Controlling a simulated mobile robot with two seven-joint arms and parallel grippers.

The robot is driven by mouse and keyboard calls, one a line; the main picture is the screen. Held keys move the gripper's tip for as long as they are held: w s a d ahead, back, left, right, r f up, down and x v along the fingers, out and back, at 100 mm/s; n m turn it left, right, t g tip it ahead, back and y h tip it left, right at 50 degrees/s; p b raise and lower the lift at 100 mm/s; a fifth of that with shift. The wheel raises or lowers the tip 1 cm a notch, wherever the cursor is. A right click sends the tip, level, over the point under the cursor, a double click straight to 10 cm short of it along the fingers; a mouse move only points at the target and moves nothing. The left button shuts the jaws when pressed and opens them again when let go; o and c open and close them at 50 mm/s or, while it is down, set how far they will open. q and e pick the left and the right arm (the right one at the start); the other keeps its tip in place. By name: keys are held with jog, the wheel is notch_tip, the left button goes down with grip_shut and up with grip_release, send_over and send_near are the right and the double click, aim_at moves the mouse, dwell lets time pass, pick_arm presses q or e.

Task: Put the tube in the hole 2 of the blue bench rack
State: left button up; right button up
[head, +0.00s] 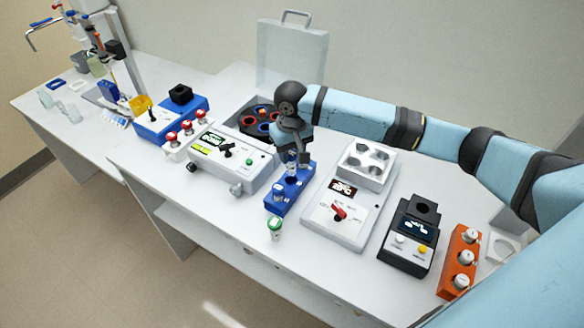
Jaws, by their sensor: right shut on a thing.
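The blue bench rack (275,207) stands on the bench near the middle of the head view. My right gripper (296,157) points down over the rack's far end. It is shut on the tube, a small pale, translucent thing (292,167) mostly hidden by the fingers. The tube is upright at the rack's far part; I cannot tell whether its lower end is in a hole or just above it. A pale thing shows in the rack's nearer part. The hole numbers are too small to read. My left gripper is not in view.
A green-capped vial (275,229) stands in front of the rack. A centrifuge (262,122) with its lid raised is behind. A white control box (232,155) is left, a white heater unit (340,222) right. A black device (409,238) and an orange rack (460,262) stand farther right.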

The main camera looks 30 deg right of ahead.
aim_at(292, 169)
notch_tip(292, 169, down, 6)
jog(key=shift+f, duration=0.25)
dwell(0.4)
jog(key=o, duration=0.9)
jog(key=shift+f, duration=0.1)
jog(key=shift+r, duration=0.2)
notch_tip(292, 169, up, 12)
jog(key=shift+b, duration=0.35)
